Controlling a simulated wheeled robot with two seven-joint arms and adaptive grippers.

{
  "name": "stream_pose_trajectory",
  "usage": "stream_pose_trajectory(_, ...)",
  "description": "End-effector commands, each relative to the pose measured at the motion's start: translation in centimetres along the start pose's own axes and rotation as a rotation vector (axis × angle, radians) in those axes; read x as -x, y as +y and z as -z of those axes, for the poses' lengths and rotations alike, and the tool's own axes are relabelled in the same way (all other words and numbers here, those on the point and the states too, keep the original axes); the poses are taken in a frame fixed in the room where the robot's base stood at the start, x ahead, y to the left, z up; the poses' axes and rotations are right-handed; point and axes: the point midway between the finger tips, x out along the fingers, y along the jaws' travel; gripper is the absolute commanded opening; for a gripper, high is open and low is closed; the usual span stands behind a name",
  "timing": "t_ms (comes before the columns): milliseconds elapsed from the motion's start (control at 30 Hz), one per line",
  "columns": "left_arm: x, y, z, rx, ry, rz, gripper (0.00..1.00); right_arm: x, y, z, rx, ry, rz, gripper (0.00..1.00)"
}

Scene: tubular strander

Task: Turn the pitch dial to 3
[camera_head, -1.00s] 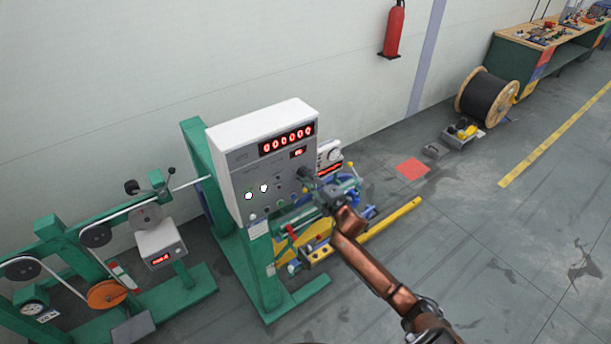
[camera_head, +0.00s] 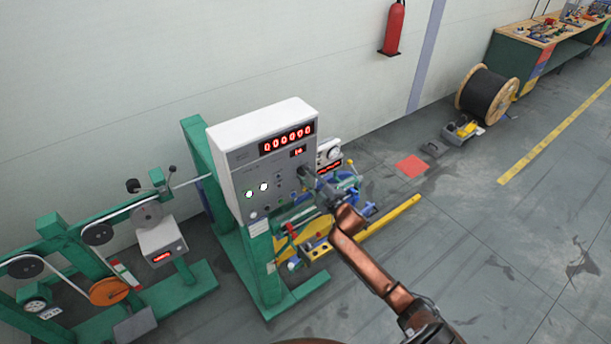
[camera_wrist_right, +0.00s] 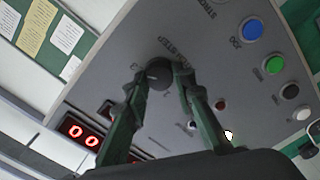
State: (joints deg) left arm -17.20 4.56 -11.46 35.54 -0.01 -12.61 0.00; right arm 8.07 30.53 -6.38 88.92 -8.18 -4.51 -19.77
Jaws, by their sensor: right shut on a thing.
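The grey control cabinet (camera_head: 240,165) stands on a green frame. The pitch dial (camera_wrist_right: 160,73) is a round black knob with a pale mark on its face, seen in the right wrist view. My right gripper (camera_head: 305,175) reaches the cabinet's front from the right. In the wrist view my right gripper (camera_wrist_right: 163,80) has its fingers on either side of the dial, shut on it. The dial is hidden behind the gripper in the head view. A small red display (camera_head: 298,152) is above it; its digits are too small to read surely. My left gripper is out of view.
A wide red digit display (camera_head: 287,140) is on the cabinet's upper front. Blue (camera_wrist_right: 250,29) and green (camera_wrist_right: 273,65) buttons lie beside the dial. A yellow rail (camera_head: 385,225) is below my arm. Open floor (camera_head: 480,260) lies to the right.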

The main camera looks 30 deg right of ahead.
Motion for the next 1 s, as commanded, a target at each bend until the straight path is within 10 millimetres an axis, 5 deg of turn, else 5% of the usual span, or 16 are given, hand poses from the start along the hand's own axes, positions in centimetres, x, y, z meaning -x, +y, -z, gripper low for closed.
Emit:
stream_pose_trajectory(133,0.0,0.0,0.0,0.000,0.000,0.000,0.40,0.0,-0.1,-0.1,-0.002,-0.002,0.001,0.00)
stream_pose_trajectory(167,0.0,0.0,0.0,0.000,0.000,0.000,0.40,0.0,-0.1,-0.1,-0.002,-0.002,0.001,0.26)
stream_pose_trajectory(400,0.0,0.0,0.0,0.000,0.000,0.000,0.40,0.0,-0.1,0.0,0.000,-0.001,0.001,0.41)
stream_pose_trajectory(767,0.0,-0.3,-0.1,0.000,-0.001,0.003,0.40,0.7,-0.1,0.0,0.001,0.000,0.001,0.41)
stream_pose_trajectory(1000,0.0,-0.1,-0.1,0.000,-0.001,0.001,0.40,5.0,-0.2,-0.1,0.001,-0.002,0.003,0.41)
